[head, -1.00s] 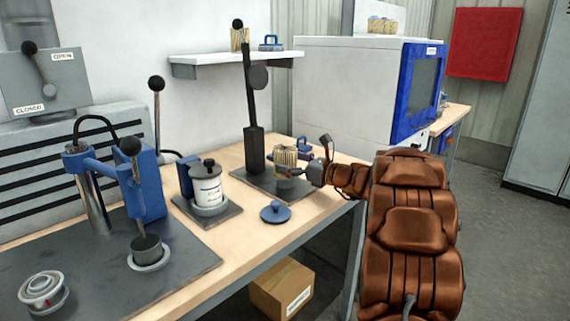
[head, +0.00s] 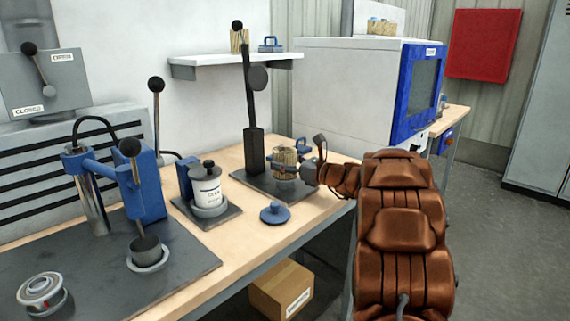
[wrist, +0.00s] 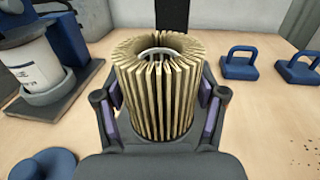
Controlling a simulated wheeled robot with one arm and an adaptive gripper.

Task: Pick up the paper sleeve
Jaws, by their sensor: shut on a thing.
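The paper sleeve (head: 285,155) is a tan pleated cylinder with an open centre, upright at the black lever press on the bench. Beneath it is a pale round seat (head: 286,184); I cannot tell whether the sleeve still touches it. In the wrist view the sleeve (wrist: 155,85) fills the middle, and a pale ring shows inside its top. My gripper (head: 288,166) reaches in from the right and is shut on the sleeve, with its purple pads (wrist: 157,105) against both sides. The sleeve's lower end is partly hidden by my gripper.
The press's black lever (head: 252,100) stands just left of the sleeve. A white canister (head: 207,188) on its stand and a blue knobbed lid (head: 274,214) are nearby. Blue handled blocks (wrist: 239,65) lie behind on the bench. A white machine (head: 345,90) stands at the back.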

